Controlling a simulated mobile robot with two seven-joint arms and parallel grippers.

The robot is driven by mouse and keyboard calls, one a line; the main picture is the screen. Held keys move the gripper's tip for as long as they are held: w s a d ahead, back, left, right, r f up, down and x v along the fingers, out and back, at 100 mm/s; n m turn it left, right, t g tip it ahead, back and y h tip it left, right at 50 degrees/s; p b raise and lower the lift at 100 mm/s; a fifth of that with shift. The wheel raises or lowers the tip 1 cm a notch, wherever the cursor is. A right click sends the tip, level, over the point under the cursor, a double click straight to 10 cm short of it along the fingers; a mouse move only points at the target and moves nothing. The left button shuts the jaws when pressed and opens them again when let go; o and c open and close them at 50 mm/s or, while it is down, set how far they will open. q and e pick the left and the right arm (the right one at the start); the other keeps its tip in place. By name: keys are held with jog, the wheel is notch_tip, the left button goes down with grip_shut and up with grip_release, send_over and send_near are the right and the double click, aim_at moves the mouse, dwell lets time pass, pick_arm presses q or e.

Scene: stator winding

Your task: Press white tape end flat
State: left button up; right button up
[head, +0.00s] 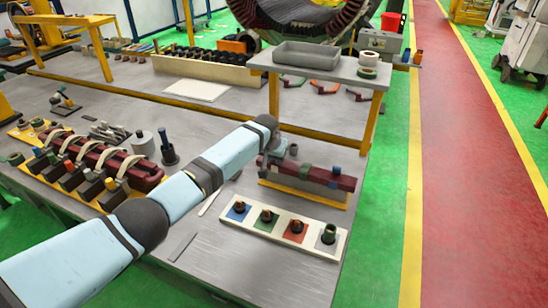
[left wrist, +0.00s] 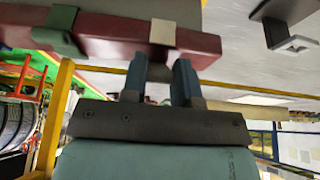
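A dark red bar (head: 322,179) lies on a yellow-edged stand near the table's right side. Green tape (head: 305,172) is wrapped around it. In the left wrist view the red bar (left wrist: 105,33) crosses the top. A white tape band (left wrist: 162,32) is on it, with the green tape (left wrist: 60,30) to the left. My left gripper (left wrist: 160,72) has its two blue-grey fingers apart, with nothing seen between them, close to the white tape; contact cannot be told. In the head view my left gripper (head: 272,146) is at the bar's left end, and the white tape is not clearly seen. My right gripper is not in view.
A white tray with colored squares (head: 267,236) lies in front of the bar. A small raised shelf with a grey bin (head: 306,56) stands behind. A rack of red coil bars (head: 100,160) is at the left.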

pick_arm(q)
jog(key=shift+c, duration=0.5)
jog(key=shift+s+a+f+t+h+p, duration=0.15)
jog(key=shift+f+t+p, duration=0.1)
jog(key=shift+t, duration=0.2)
jog(key=shift+s+d+f+t+h+p, duration=0.1)
jog(key=shift+t+p, duration=0.2)
jog(key=shift+t, duration=0.2)
jog(key=shift+s+a+f+t+h+p, duration=0.15)
jog(key=shift+f+t+p, duration=0.1)
jog(key=shift+t, duration=0.2)
jog(key=shift+d, duration=0.1)
jog(key=o, duration=0.9)
jog(key=shift+r, duration=0.15)
